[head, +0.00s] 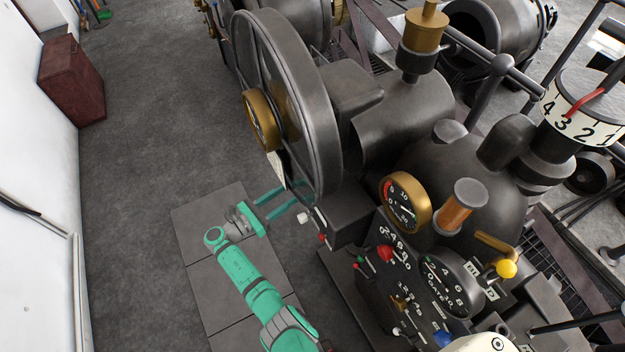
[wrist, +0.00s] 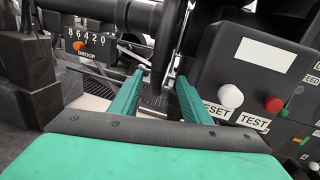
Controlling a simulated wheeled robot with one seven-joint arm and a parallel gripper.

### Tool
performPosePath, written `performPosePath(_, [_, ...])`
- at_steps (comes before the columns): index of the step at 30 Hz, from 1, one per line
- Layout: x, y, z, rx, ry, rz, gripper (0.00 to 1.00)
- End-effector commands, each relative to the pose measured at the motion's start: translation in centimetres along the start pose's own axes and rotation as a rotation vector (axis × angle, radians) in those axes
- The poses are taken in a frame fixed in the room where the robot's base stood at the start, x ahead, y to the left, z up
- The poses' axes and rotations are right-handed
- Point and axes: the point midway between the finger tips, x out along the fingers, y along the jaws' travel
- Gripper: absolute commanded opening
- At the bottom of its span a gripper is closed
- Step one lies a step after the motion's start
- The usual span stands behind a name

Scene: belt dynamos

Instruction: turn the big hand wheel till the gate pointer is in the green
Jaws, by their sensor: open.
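A large dark wheel (head: 325,130) with a wide rim stands upright on the machine's left side in the head view. A smaller brass wheel (head: 262,121) sits at its left face; I cannot tell which is the named hand wheel. The gate dial (head: 452,284) is on the machine's front panel. Its pointer and green band are too small to read surely. My teal gripper (head: 293,196) is open and empty, below the large wheel and apart from the brass wheel. In the wrist view, the open fingers (wrist: 159,82) have a dark bar beyond them, which I cannot identify.
A box with a white RESET knob (wrist: 231,96) and a red TEST knob (wrist: 273,105) stands close right of the fingers. A DROOP scale (wrist: 88,36) is at the left. A brass gauge (head: 405,203) tops the panel. Floor left of the machine is clear to a brown cabinet (head: 72,80).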

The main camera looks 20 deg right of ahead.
Motion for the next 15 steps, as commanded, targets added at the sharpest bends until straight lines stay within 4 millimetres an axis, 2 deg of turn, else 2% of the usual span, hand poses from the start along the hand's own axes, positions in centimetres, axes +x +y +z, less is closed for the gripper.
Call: performPosePath(15, [8.1,-0.1,0.0,0.002,-0.001,-0.003,0.43])
